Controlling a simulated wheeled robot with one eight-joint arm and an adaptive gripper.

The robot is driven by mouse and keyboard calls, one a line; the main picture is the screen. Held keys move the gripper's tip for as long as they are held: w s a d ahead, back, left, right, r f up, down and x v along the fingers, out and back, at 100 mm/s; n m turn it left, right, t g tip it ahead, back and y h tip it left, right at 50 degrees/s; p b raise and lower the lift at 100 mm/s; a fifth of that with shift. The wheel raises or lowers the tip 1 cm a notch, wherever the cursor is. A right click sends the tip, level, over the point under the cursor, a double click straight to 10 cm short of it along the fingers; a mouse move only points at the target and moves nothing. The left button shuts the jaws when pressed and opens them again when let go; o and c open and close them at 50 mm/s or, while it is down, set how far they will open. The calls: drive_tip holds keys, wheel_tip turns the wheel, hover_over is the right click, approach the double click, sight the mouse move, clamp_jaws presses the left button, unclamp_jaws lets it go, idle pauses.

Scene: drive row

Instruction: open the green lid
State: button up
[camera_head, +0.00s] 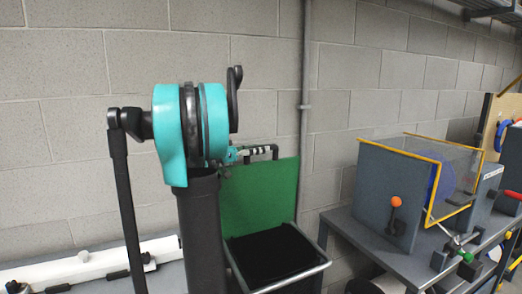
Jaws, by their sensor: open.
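The green lid (258,195) stands raised, nearly upright, at the back of an open dark bin (275,256) in the middle of the camera_head view. The bin's inside shows black, with a pale rim around its front. My gripper (266,152), black with light parts, shows small just above the lid's top edge, behind the teal end of my arm. My gripper is open, with no object seen in it. Its lower parts are hidden behind the lid, so I cannot tell whether it touches the lid.
My teal and black arm fills the left centre and hides part of the bin's left side. A grey table (375,246) at right bears a grey box with a yellow-framed clear cover (450,180), and an orange knob (396,201). A block wall stands close behind.

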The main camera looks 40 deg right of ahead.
drive_tip(key=shift+s+d, duration=0.15)
drive_tip(key=shift+d, duration=0.3)
clamp_jaws()
